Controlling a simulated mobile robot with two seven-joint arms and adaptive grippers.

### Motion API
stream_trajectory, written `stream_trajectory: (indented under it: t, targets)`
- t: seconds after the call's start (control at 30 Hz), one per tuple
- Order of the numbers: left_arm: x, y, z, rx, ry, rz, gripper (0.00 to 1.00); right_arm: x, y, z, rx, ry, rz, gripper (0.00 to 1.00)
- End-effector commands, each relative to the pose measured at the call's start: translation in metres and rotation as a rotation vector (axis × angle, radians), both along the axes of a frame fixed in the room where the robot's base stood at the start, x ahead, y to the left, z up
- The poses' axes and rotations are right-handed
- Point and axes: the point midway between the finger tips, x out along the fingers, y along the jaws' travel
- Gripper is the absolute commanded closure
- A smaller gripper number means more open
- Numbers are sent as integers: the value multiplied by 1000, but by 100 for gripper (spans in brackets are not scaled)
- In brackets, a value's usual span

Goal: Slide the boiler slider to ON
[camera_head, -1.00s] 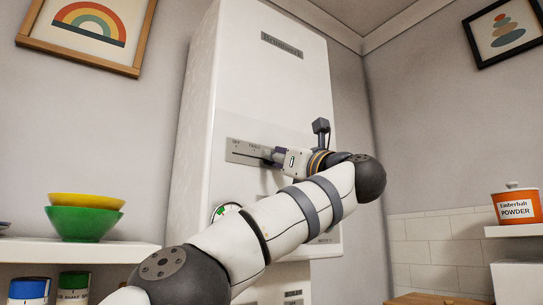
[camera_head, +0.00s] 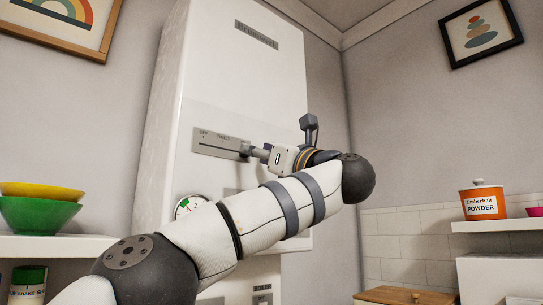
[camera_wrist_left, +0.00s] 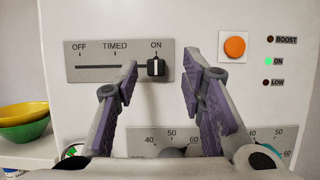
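The boiler (camera_head: 225,85) is a tall white wall unit. Its grey slider plate (camera_head: 212,145) is marked OFF, TIMED and ON. In the left wrist view the black slider knob (camera_wrist_left: 156,66) stands at the right end of the slot on the plate (camera_wrist_left: 95,73), under the ON mark. My left gripper (camera_head: 255,152) is at the plate's right end. In the left wrist view, its fingers (camera_wrist_left: 161,60) are spread, with the knob between them, closer to the left finger. Whether that finger touches the knob is unclear. My right gripper is not in view.
An orange button (camera_wrist_left: 235,47) and a lit green ON lamp (camera_wrist_left: 267,61) are right of the slider. Dials are partly visible below. A shelf with stacked bowls (camera_head: 40,210) is at left. An orange powder tin (camera_head: 482,202) sits on a right shelf.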

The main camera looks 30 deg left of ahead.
Motion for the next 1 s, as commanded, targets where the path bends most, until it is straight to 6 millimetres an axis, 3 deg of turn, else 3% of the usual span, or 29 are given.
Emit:
stream_trajectory:
  t: [0.1, 0.3, 0.47, 0.87, 0.93, 1.0]
  targets:
    - [-11, -31, -12, 5, -1, -6, 63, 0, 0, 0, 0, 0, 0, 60]
    - [-28, -70, -30, 3, 1, -5, 63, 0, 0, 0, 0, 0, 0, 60]
    - [-33, -82, -36, 3, -1, -3, 63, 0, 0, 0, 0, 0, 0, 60]
    - [-33, -83, -36, 2, 0, -2, 63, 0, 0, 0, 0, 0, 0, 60]
    - [-28, -88, -41, 31, 22, -10, 63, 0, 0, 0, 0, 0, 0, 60]
    - [-8, -106, -58, 137, 103, -41, 63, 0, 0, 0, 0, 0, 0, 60]
